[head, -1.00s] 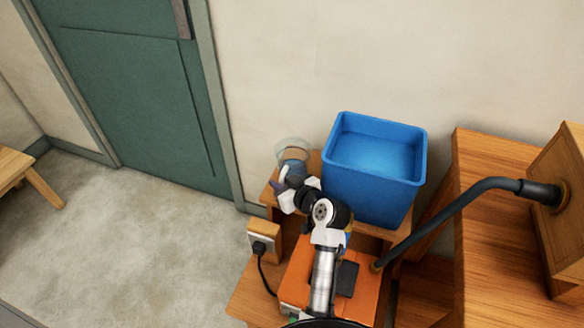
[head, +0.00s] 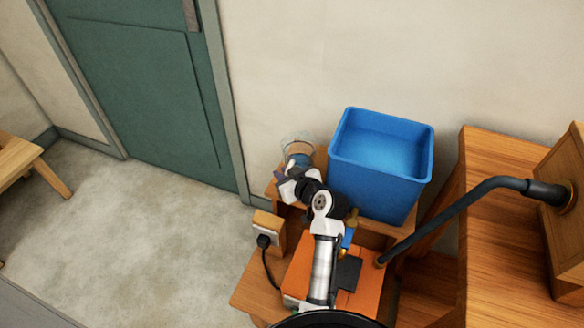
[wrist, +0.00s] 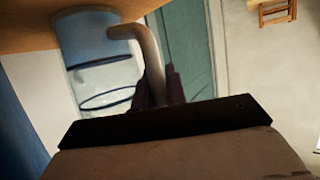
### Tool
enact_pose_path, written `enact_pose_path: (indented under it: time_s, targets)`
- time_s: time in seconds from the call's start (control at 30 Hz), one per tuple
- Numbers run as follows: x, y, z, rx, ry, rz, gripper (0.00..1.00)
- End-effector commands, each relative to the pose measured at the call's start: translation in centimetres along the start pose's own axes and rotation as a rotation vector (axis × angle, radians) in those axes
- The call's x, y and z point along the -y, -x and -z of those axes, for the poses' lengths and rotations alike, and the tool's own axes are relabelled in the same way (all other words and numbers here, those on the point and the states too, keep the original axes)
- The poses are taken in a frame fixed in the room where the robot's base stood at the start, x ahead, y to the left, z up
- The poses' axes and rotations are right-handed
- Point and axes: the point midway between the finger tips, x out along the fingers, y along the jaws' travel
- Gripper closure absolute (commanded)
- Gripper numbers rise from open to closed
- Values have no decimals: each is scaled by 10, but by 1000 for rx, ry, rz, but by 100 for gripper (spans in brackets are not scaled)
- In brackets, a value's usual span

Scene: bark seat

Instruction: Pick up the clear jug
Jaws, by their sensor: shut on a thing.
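The clear jug (head: 297,143) stands near the wall, left of the blue bin, at the far end of the small wooden shelf. It is see-through with a bluish part. In the wrist view the jug (wrist: 98,62) appears upside down at upper left, its base close to a wooden surface; I cannot tell whether they touch. Its curved handle (wrist: 148,50) reaches down between my fingers. My gripper (head: 287,176) is at the near side of the jug, shut on its handle. The dark gripper body in the wrist view (wrist: 168,92) hides the exact grip.
The blue bin (head: 379,190) stands close to the right of the jug. A black bent pipe (head: 440,217) crosses at right, by wooden steps (head: 505,230). An orange box (head: 355,300) lies under my arm. A socket block (head: 268,228) with a cable is at left.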

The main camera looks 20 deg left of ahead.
Motion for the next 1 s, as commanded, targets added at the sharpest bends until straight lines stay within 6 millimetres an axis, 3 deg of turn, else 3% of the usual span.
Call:
enact_pose_path:
  time_s: [0.17,0.37,1.0]
  targets:
    - [-1,2,7,-4,4,-1,100]
    - [-1,12,30,-6,5,-2,100]
    - [0,68,164,-6,6,-3,100]
